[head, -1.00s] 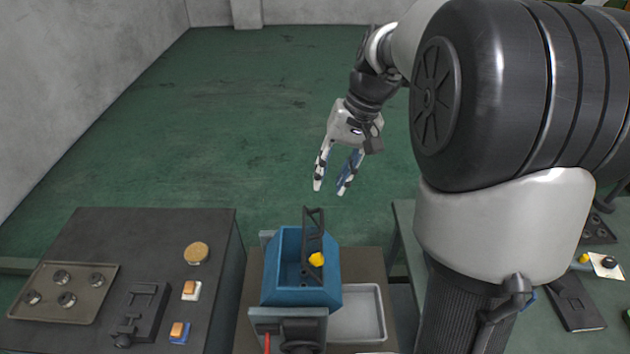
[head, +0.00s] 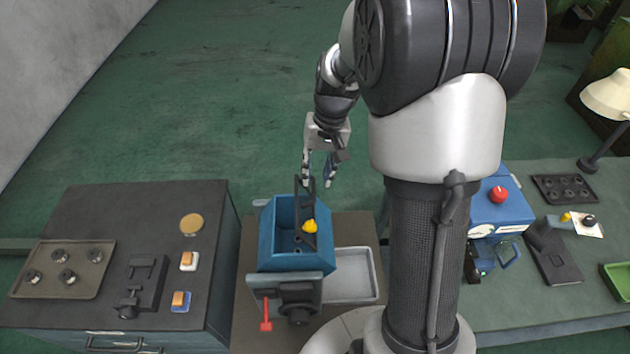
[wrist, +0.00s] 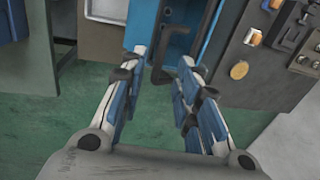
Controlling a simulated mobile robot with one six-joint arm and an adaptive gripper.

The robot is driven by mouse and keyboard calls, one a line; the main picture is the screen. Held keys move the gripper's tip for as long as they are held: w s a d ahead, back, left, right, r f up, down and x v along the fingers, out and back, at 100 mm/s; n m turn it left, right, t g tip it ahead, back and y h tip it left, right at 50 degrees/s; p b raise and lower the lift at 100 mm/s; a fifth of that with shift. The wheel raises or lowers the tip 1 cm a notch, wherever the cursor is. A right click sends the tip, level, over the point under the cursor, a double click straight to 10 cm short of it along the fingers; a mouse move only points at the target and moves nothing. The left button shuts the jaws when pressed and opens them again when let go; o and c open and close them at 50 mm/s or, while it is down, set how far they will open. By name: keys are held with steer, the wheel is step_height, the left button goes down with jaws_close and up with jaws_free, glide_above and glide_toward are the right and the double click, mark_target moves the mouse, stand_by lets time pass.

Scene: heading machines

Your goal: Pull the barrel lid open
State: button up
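The blue barrel (head: 267,232) is a box-shaped body on a stand at the centre of the head view. Its top side looks recessed, with a yellow piece (head: 310,226) in it. A black bar handle (head: 298,198) rises from its far side; where the lid's edge runs is hard to tell. My gripper (head: 317,180) is open and points down at the barrel's far side, close to the handle. In the wrist view, the handle (wrist: 177,42) appears between the open fingers, near their tips. Contact cannot be seen.
A dark cabinet (head: 88,205) with a tray of round parts (head: 50,285) and switches stands left. A grey tray (head: 352,275) lies right of the barrel. A bench with a blue box and red button (head: 499,195) is at right. Open green floor lies behind.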

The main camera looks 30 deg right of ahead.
mark_target(314, 187)
steer(key=shift+w+a+f, duration=0.1)
steer(key=shift+a+f, duration=0.05)
steer(key=shift+f, duration=0.8)
steer(key=shift+a+f, duration=0.1)
steer(key=shift+f, duration=0.8)
steer(key=shift+c, duration=0.5)
jaws_close()
